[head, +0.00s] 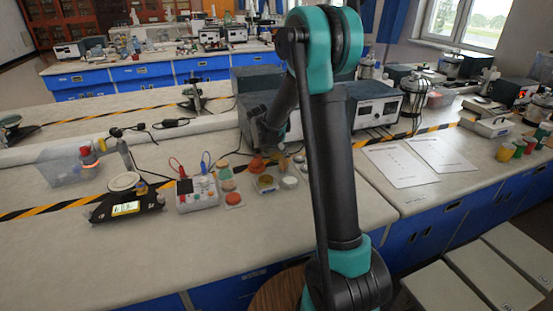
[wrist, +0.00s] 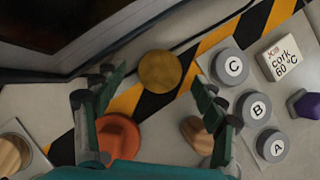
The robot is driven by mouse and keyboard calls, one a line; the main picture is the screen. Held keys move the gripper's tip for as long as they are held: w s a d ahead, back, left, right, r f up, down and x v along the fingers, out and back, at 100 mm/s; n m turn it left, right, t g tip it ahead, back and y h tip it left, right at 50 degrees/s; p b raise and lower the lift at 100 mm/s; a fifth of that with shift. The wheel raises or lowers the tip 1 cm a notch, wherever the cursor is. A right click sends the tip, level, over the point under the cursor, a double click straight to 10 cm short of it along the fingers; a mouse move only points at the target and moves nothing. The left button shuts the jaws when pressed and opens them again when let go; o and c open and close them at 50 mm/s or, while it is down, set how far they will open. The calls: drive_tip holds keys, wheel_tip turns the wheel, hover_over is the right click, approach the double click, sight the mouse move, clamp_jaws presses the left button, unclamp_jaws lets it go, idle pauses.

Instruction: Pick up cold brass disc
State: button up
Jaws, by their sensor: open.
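In the wrist view a round, flat, brass-coloured disc (wrist: 160,71) lies on the yellow-and-black striped tape. My gripper (wrist: 157,87) is open above the bench, one finger to each side and a little below the disc in the picture. Nothing is between the fingers in its grasp. An orange round piece (wrist: 118,136) and a brown, wood-like piece (wrist: 195,133) lie nearer the palm, each partly covered by a finger. In the head view my arm hides most of the gripper and I cannot pick out this disc for certain.
Grey discs marked C (wrist: 233,68), B (wrist: 257,107) and A (wrist: 276,147) stand to the right, with a "cork 60 °C" block (wrist: 286,56) beyond. A dark box lies at upper left. A scale (head: 125,200) and meter (head: 197,194) stand left on the bench.

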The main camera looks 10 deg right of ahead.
drive_tip(key=shift+w+d+f, duration=0.15)
drive_tip(key=shift+w+f, duration=0.1)
drive_tip(key=shift+f, duration=0.25)
drive_tip(key=shift+c, duration=0.5)
drive_tip(key=c, duration=1.4)
